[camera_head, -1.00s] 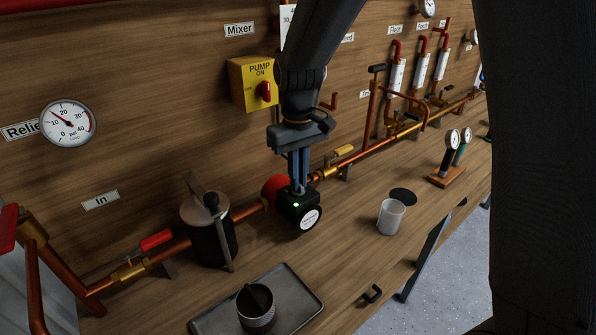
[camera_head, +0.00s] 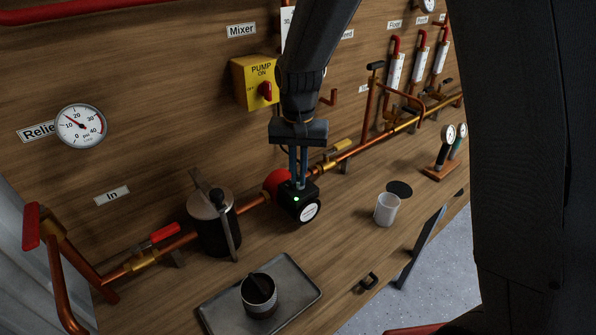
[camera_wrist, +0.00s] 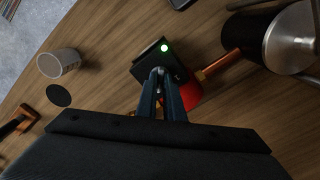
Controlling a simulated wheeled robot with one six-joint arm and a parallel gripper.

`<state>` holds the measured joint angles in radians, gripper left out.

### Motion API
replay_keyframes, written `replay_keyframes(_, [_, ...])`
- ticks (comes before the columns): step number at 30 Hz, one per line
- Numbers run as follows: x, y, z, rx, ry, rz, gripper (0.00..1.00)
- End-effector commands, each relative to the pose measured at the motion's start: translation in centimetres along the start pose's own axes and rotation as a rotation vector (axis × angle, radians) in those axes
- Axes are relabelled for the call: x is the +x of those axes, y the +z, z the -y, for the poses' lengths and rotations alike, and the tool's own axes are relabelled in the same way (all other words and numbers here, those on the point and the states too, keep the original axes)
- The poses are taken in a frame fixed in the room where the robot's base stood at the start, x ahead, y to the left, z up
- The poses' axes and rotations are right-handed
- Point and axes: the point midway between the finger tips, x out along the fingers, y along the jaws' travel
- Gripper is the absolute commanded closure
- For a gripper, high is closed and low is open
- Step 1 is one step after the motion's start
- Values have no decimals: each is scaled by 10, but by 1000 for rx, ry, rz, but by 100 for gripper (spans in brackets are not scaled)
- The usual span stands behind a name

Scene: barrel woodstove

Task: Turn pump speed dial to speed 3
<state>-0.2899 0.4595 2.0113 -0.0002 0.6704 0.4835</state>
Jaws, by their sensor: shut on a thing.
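The pump (camera_head: 306,208) is a black box with a round white label on its front, a lit green light on top and a red body (camera_head: 277,182) behind it. It sits in the copper pipe line on the bench. My gripper (camera_head: 299,182) points down onto the top of the black box, its blue fingers close together. In the wrist view my gripper (camera_wrist: 160,75) has its fingertips shut at the top of the black box (camera_wrist: 150,62), beside the green light. The speed dial itself is hidden by the fingertips, so its setting cannot be read.
A black canister (camera_head: 212,222) with a lever stands left of the pump. A grey tray (camera_head: 300,270) holding a dark cup (camera_head: 259,296) lies in front. A white cup (camera_head: 387,210) stands to the right. A yellow pump switch box (camera_head: 254,82) is on the wall behind.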

Motion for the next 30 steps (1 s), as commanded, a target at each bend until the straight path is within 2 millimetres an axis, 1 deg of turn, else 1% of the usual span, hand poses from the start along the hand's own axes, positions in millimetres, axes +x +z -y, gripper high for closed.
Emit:
replay_keyframes(14, [0, 2, 0, 15, 1, 4, 100])
replay_keyframes(15, [0, 2, 0, 15, 1, 4, 89])
replay_keyframes(18, [0, 1, 0, 14, 1, 3, 73])
replay_keyframes(26, [0, 0, 0, 14, 0, 1, 73])
replay_keyframes(30, [-8, -1, 0, 13, -1, -2, 73])
